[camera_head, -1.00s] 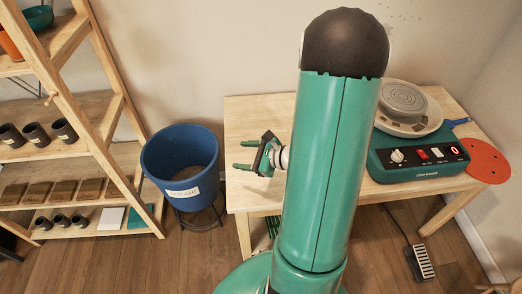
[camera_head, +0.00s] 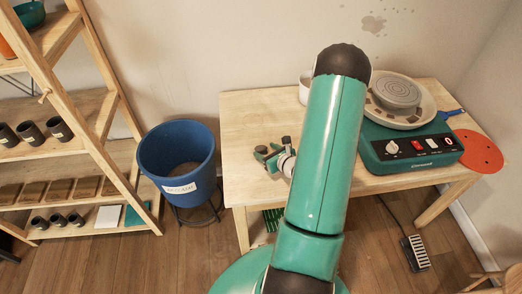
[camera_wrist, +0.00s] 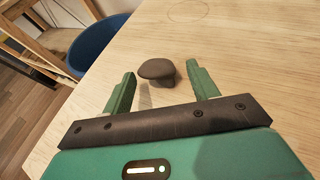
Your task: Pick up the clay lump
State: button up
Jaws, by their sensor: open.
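The clay lump (camera_wrist: 158,70) looks like a dark brown, rounded, mushroom-like piece on the pale wooden table in the wrist view. My gripper (camera_wrist: 161,76) is open, with one green finger to each side of the lump in that view. A gap shows between the lump and each finger, and I see no contact. How high the fingertips are above the table is hard to tell. In the head view my gripper (camera_head: 271,153) is over the left part of the table, and I cannot make out the lump there for certain.
The pottery wheel (camera_head: 413,149) stands on the table's right side, with an orange disc (camera_head: 480,152) beside it. A pale cup (camera_head: 304,90) is partly behind my arm. A blue bucket (camera_head: 178,160) stands left of the table (camera_head: 240,190), and a wooden shelf is further left.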

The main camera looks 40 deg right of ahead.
aim_at(262, 148)
jog(key=x, duration=0.5)
jog(key=shift+w+a+r, duration=0.15)
jog(key=shift+w, duration=0.1)
jog(key=shift+c, duration=0.2)
jog(key=c, duration=1)
